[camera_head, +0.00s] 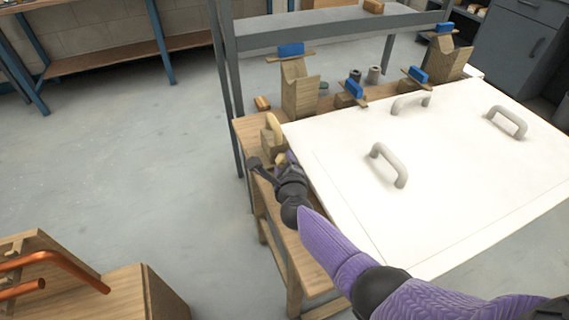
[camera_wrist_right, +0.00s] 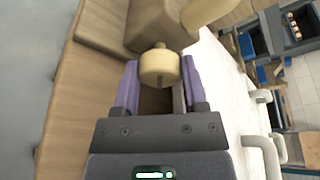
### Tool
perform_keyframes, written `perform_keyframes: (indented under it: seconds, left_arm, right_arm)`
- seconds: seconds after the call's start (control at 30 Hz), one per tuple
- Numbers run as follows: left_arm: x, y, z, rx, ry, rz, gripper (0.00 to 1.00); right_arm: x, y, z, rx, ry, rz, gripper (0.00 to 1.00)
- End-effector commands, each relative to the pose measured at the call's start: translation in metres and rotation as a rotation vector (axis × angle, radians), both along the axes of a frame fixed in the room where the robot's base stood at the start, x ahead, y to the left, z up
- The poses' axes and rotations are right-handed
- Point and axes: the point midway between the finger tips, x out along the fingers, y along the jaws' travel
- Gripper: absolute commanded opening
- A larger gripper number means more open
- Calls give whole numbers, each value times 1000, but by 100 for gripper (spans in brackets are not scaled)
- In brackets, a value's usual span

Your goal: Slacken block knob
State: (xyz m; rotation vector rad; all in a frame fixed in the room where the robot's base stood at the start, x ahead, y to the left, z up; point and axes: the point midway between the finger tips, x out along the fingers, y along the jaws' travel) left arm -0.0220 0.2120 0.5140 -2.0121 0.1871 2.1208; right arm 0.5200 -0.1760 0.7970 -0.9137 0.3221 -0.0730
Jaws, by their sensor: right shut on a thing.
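The block knob (camera_wrist_right: 159,66) is a cream, round knob on the wooden block (camera_wrist_right: 160,25) in the right wrist view. My right gripper (camera_wrist_right: 160,82) has its two purple fingers on either side of the knob and is shut on it. In the head view the right gripper (camera_head: 286,160) is at the left edge of the white panel, beside the wooden block (camera_head: 270,142) on the bench. It partly hides the knob there. My left gripper is not in view.
The white panel (camera_head: 420,160) with several grey handles covers most of the wooden bench (camera_head: 250,135). Wooden blocks with blue-topped pieces (camera_head: 291,50) stand along its back edge. A grey shelf frame (camera_head: 300,35) rises behind. Copper pipes (camera_head: 60,262) sit at lower left.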

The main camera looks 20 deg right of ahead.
Motion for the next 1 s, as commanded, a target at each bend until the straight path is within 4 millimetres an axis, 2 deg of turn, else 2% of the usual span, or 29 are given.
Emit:
perform_keyframes:
  seconds: [0.6, 1.0]
  left_arm:
    - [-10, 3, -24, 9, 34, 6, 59]
    - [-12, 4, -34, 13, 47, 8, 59]
  right_arm:
    - [0, 2, -6, -521, -14, 1, 0]
    - [-1, 2, -6, -743, -23, 1, 0]
